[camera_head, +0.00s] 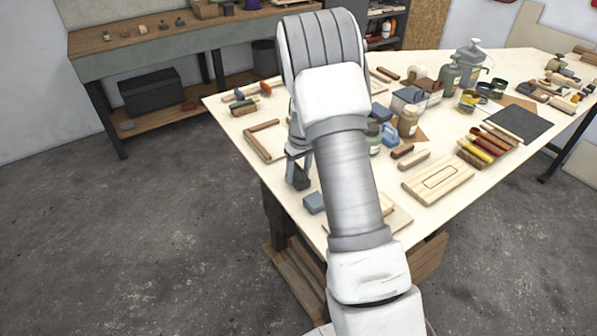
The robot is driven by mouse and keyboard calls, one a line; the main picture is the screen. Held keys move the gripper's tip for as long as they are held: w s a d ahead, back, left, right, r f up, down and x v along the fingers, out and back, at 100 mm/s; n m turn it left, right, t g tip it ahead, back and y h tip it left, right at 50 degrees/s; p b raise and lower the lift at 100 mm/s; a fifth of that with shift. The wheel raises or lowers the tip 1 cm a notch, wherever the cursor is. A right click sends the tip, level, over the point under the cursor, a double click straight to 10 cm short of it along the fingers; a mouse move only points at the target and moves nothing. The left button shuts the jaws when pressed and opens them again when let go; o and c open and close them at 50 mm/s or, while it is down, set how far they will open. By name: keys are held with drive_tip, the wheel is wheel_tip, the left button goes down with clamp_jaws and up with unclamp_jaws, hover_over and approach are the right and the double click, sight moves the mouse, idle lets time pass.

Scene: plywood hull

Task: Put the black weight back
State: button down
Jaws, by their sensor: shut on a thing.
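My gripper (298,166) is at the left edge of the plywood table (226,112), partly hidden behind my own white and grey arm. It is shut on a small dark thing that looks like the black weight (301,180). The weight hangs just below the fingers, near the table edge. I cannot tell from this view whether it touches the tabletop. Its far side and the finger contact are hidden.
A blue-grey block (314,203) lies near the table edge, just below the weight. A wooden corner frame (262,141) lies to the left. A light wooden board (438,180), a dark square sheet (519,123), jars and tools crowd the right. Open floor lies left.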

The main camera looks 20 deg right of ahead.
sight(301, 169)
drive_tip(key=shift+f, duration=0.15)
drive_tip(key=shift+c, duration=1.2)
unclamp_jaws()
wheel_tip(301, 169, up, 12)
drive_tip(key=s+r, duration=0.1)
drive_tip(key=s, duration=0.1)
drive_tip(key=s+a+r+m+t, duration=0.1)
drive_tip(key=s+a+r, duration=0.2)
drive_tip(key=s+r, duration=0.25)
drive_tip(key=s+a+r+t, duration=0.1)
drive_tip(key=s+a+r, duration=0.2)
drive_tip(key=s+r, duration=0.25)
drive_tip(key=s+a+r+t, duration=0.1)
drive_tip(key=s+a, duration=0.1)
drive_tip(key=s, duration=0.7)
drive_tip(key=s+a+r+m+t, duration=0.1)
drive_tip(key=s+a+r, duration=0.1)
drive_tip(key=s, duration=0.7)
drive_tip(key=shift+a, duration=0.7)
